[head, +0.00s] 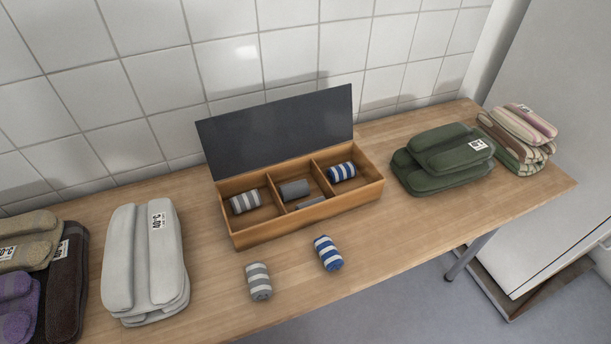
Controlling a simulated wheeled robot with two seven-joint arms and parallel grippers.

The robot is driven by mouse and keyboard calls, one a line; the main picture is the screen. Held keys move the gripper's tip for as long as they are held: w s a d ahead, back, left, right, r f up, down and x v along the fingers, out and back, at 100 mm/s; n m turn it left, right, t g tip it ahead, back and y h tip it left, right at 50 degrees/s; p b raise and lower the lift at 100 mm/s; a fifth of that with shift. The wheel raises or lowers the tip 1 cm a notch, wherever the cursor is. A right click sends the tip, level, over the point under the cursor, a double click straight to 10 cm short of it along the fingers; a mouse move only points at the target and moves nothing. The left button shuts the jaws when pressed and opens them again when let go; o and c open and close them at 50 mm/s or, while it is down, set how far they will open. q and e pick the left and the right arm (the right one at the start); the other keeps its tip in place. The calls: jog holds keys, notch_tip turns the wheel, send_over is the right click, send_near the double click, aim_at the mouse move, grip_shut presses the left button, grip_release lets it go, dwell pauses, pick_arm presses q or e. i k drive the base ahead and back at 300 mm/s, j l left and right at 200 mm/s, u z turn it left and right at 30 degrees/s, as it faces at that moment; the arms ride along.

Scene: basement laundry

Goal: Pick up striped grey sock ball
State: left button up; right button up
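A striped grey sock ball (259,282), grey with paler bands, lies on the wooden table in front of the box. Another grey and white striped sock ball (245,201) lies in the left compartment of the open wooden box (310,219). A blue and white striped sock ball (328,253) lies on the table to the right of the first one, apart from it. A similar blue striped one (341,172) is in the right compartment. The middle compartment holds a plain dark grey roll (294,190) and a second grey piece, partly hidden by the front wall. Neither gripper is in view.
The box's dark lid (278,131) stands open toward the tiled wall. Folded light grey towels (145,262) and brown and purple textiles lie left. Green towels (442,158) and a striped stack (517,135) lie right. The table front around the loose sock balls is clear.

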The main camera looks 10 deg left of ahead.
aim_at(261, 288)
jog(key=u, duration=0.9)
